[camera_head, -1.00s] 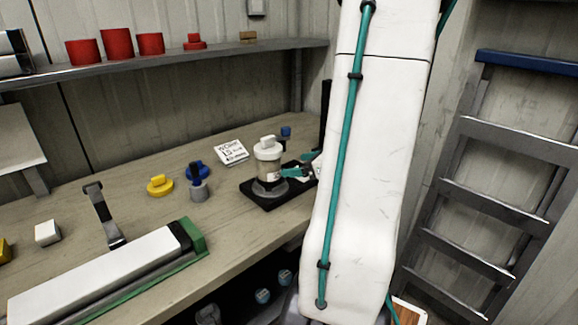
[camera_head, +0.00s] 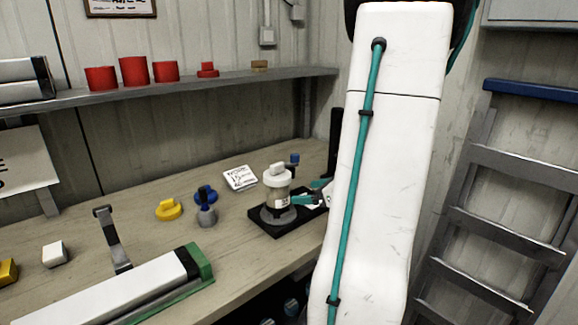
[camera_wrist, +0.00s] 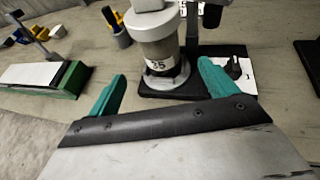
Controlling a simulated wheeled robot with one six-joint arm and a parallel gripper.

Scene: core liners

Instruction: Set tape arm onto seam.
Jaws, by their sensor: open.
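A dark grey upright arm with a black top, likely the tape arm (camera_head: 112,240), stands at the back edge of a long white liner (camera_head: 110,284) in a green-ended holder (camera_head: 199,266). In the wrist view the arm (camera_wrist: 30,32) and liner (camera_wrist: 32,74) are at the left. No seam can be made out. My gripper (camera_head: 311,192) is open, well to the right of the arm, at a white-capped canister (camera_head: 277,188) on a black base. In the wrist view its teal fingers (camera_wrist: 163,69) spread to either side of the canister (camera_wrist: 160,50); contact cannot be told.
Yellow (camera_head: 168,209) and blue (camera_head: 205,194) knobs, a grey piece (camera_head: 207,216) and a white block (camera_head: 55,254) stand on the bench. A shelf (camera_head: 200,82) with red cups runs above. A ladder (camera_head: 500,190) stands right. Bench between liner and canister is partly clear.

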